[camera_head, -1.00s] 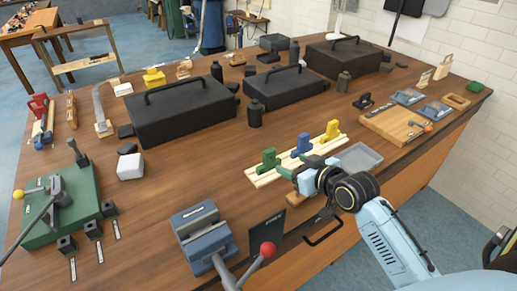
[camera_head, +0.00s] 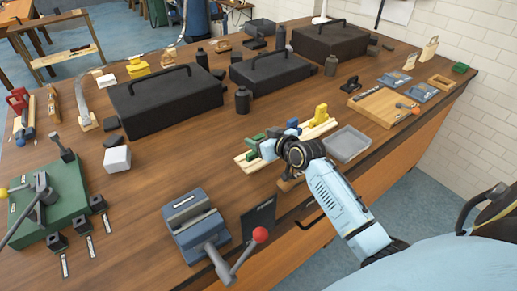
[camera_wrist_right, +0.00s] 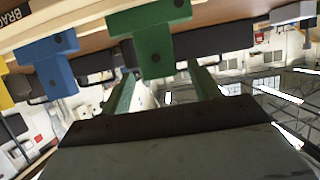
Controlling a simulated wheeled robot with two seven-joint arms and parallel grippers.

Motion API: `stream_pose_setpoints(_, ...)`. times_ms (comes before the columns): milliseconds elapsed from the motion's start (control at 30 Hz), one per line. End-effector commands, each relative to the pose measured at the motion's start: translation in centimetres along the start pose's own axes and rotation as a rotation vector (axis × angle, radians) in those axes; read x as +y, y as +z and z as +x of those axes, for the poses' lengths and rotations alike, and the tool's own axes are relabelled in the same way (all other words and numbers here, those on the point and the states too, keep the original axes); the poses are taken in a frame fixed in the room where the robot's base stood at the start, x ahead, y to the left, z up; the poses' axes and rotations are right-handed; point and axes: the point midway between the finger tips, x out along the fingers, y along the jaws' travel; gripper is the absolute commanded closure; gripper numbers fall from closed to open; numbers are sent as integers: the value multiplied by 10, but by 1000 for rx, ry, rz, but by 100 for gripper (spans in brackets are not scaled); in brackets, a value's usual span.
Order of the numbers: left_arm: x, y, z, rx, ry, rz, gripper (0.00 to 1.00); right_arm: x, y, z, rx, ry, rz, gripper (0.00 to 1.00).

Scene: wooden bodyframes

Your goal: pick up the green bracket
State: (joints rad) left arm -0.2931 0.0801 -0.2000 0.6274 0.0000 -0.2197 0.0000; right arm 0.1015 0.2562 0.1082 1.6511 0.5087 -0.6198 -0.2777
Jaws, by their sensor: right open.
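The green bracket (camera_head: 254,143) stands at the left end of a pale wooden strip (camera_head: 248,165). A blue bracket (camera_head: 292,126) and a yellow bracket (camera_head: 320,114) stand farther along it. My right gripper (camera_head: 268,149) is at the green bracket and partly hides it and the blue one. In the right wrist view, the green bracket (camera_wrist_right: 155,42) hangs into the picture from the top. The open fingers of the right gripper (camera_wrist_right: 163,88) lie either side of its stem. The blue bracket (camera_wrist_right: 47,62) is to the left. My left gripper is not in view.
A grey tray (camera_head: 347,144) is right of the strip. A blue-grey vise (camera_head: 196,222) with a red-knobbed handle stands in front. Black cases (camera_head: 165,105) stand behind. Bare tabletop (camera_head: 185,165) lies left of the strip.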

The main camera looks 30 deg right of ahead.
Motion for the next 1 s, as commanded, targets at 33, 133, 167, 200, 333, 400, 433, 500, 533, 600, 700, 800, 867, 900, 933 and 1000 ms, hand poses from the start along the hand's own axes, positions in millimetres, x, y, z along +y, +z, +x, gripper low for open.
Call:
stream_pose_setpoints(33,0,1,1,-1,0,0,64,-1,0,7,0,-1,2,38)
stream_pose_setpoints(133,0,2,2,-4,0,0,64,-1,0,15,0,-1,1,38)
stream_pose_setpoints(167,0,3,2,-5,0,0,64,-1,0,16,0,-1,1,38)
stream_pose_setpoints(200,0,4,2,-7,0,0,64,-1,1,17,-1,-1,1,38)
stream_pose_setpoints(333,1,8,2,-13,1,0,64,-1,1,18,-1,-1,1,38)
stream_pose_setpoints(400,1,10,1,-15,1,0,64,-1,0,17,0,-1,0,38)
stream_pose_setpoints(433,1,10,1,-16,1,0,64,-1,1,17,0,-1,0,40)
stream_pose_setpoints(500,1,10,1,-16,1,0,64,-1,0,17,0,0,0,49)
stream_pose_setpoints(533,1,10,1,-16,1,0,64,-1,0,17,0,0,0,53)
stream_pose_setpoints(600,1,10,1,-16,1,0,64,-1,1,17,-1,0,0,62)
stream_pose_setpoints(700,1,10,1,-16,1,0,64,-1,1,17,-1,0,0,75)
stream_pose_setpoints(800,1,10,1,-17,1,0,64,-1,1,17,-1,0,0,88)
stream_pose_setpoints(867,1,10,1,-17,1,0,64,0,-1,17,2,0,0,93)
stream_pose_setpoints(900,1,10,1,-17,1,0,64,0,0,17,2,0,0,93)
stream_pose_setpoints(933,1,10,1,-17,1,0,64,0,0,17,2,0,0,93)
stream_pose_setpoints(1000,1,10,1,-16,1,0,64,0,0,17,2,0,0,93)
